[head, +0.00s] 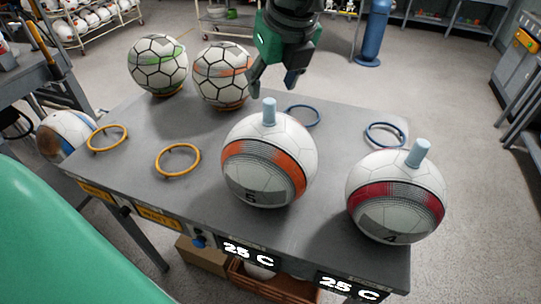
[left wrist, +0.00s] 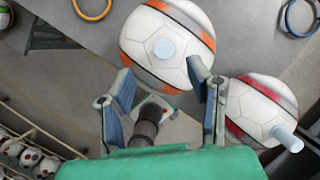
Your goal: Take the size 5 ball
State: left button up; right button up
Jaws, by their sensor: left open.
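The size 5 ball (head: 268,180), white with an orange band and a dark "5", rests on the grey table (head: 215,210). A pale blue peg (head: 269,112) stands up from its top. My left gripper (head: 272,86) is open and empty, behind and above this ball in the head view. In the left wrist view the same ball (left wrist: 145,62) and its peg (left wrist: 164,48) lie just beyond and between the spread fingertips (left wrist: 163,66). I cannot tell whether they touch. A red-banded ball marked "4" (head: 390,225), also with a peg (head: 418,153), sits to the right.
Two patterned balls, green (head: 158,65) and orange (head: 222,75), sit at the table's back left. Yellow rings (head: 178,146) and blue rings (head: 386,122) lie on the table. Two "25 C" displays (head: 248,254) are on the front edge. A blue cylinder (head: 371,40) stands behind.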

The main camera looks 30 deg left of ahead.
aim_at(271, 101)
pick_arm(q)
jog(key=x, duration=0.2)
jog(key=w+x, duration=0.1)
jog(key=x, duration=0.1)
jog(key=shift+w+f, duration=0.1)
jog(key=shift+f, duration=0.45)
jog(key=x, duration=0.4)
jog(key=shift+f+p, duration=0.15)
jog(key=shift+p, duration=0.2)
jog(key=shift+a, duration=0.2)
jog(key=shift+c, duration=1.1)
jog(key=shift+s, duration=0.25)
grip_shut()
jog(key=shift+d, duration=0.1)
